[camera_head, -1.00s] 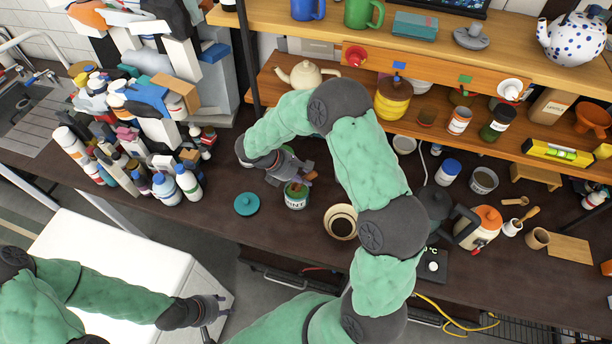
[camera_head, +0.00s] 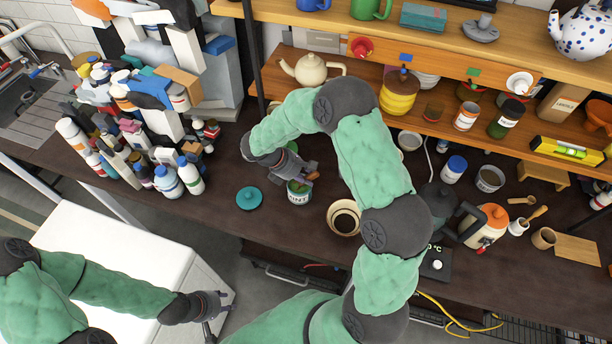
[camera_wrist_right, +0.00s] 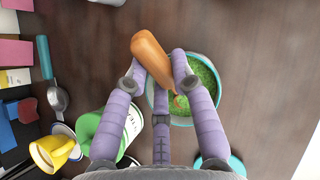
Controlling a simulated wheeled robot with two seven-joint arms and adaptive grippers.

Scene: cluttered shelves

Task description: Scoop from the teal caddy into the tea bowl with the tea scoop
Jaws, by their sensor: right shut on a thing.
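The teal caddy (camera_head: 299,197), with a white label, stands on the dark counter. Its teal rim and green leafy contents (camera_wrist_right: 206,75) show in the right wrist view. My right gripper (camera_head: 303,172) is over the caddy, shut on the orange-brown tea scoop (camera_wrist_right: 152,60).
A round teal lid (camera_head: 249,198) lies left of the caddy. Crowded bottles (camera_head: 170,183) stand farther left. A dark kettle (camera_head: 440,200) and an orange-lidded jar (camera_head: 487,228) stand right of the bowl. Loaded wooden shelves (camera_head: 440,55) run above the counter's back.

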